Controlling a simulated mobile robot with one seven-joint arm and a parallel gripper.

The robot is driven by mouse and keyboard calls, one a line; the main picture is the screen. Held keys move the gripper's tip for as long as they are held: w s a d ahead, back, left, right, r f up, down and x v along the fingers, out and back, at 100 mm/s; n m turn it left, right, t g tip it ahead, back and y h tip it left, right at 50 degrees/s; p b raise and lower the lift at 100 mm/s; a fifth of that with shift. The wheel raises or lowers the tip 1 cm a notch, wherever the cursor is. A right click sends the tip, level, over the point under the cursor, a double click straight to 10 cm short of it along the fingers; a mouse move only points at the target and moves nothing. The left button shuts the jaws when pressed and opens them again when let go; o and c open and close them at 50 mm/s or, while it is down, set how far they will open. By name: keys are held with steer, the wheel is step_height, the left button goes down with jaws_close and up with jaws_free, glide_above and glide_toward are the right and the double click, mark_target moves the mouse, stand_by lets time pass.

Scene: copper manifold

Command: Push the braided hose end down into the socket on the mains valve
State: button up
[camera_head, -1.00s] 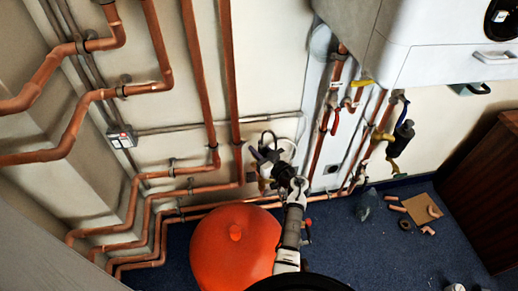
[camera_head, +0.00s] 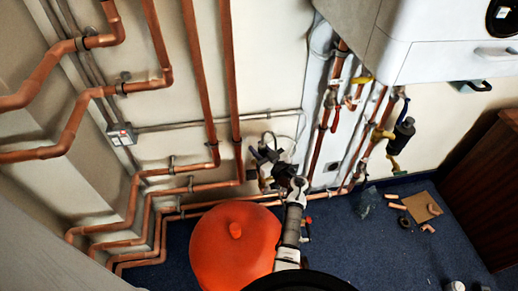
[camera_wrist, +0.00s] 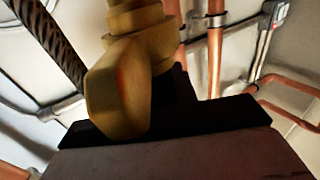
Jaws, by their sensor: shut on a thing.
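My gripper (camera_head: 266,158) is against the wall pipework, just above the red tank in the head view. In the wrist view, its dark jaw parts (camera_wrist: 200,115) lie behind and below a large brass fitting (camera_wrist: 120,85). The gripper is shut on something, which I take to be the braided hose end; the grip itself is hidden. The braided hose (camera_wrist: 52,38) crosses the upper left of the wrist view.
Copper pipes (camera_head: 205,90) run along the wall close to the gripper, at left and above. A white boiler (camera_head: 440,55) hangs at upper right. Loose copper pieces (camera_head: 420,207) lie on the blue floor at right.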

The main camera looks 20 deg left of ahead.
steer(key=o, duration=1.1)
steer(key=shift+o, duration=0.2)
steer(key=b+v, duration=0.1)
steer(key=v, duration=1.3)
steer(key=shift+w+r, duration=0.1)
